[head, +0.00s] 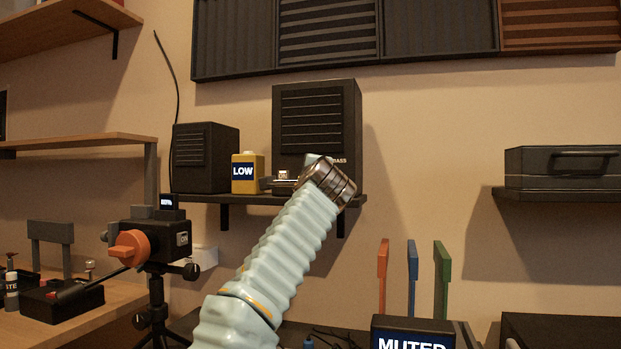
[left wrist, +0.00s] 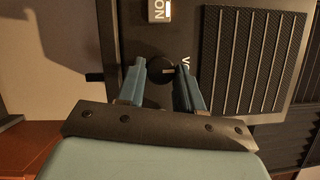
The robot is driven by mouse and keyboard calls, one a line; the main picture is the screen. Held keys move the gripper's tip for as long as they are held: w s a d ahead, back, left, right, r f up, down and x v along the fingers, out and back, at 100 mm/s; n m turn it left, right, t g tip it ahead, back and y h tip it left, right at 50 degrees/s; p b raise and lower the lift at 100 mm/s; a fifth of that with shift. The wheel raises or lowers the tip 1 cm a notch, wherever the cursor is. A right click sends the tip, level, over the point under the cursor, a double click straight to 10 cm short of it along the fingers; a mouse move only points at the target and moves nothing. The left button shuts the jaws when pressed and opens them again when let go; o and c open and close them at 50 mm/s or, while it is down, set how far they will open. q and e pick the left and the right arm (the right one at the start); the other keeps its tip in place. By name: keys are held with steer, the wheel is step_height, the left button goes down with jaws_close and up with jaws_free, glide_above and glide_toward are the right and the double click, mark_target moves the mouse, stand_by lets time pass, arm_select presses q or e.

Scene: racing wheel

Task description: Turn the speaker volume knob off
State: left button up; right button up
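The large dark speaker (head: 317,115) stands on the wall shelf in the head view. My left arm reaches up to its lower front, and the wrist hides my left gripper and the knob there. In the left wrist view the round black knob (left wrist: 157,72), with a light pointer mark, sits on the speaker's front panel (left wrist: 211,28) beside partly hidden "VO" lettering. My left gripper (left wrist: 160,75) has its blue fingers apart, one on each side of the knob. Whether they touch it is unclear. An "ON" label (left wrist: 159,10) lies near the knob. My right gripper is not in view.
A smaller speaker (head: 205,157) and a yellow "LOW" container (head: 247,172) stand left of the large speaker on the shelf (head: 215,198). A "MUTED" sign (head: 412,333) is at bottom right. A black case (head: 560,167) sits on the right shelf.

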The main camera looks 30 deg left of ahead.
arm_select(q)
steer(key=o, duration=0.4)
steer(key=shift+c, duration=0.2)
steer(key=b+v, duration=0.6)
steer(key=v, duration=0.7)
steer(key=shift+s+d+b, duration=0.2)
steer(key=shift+s+b, duration=0.15)
steer(key=shift+b, duration=0.05)
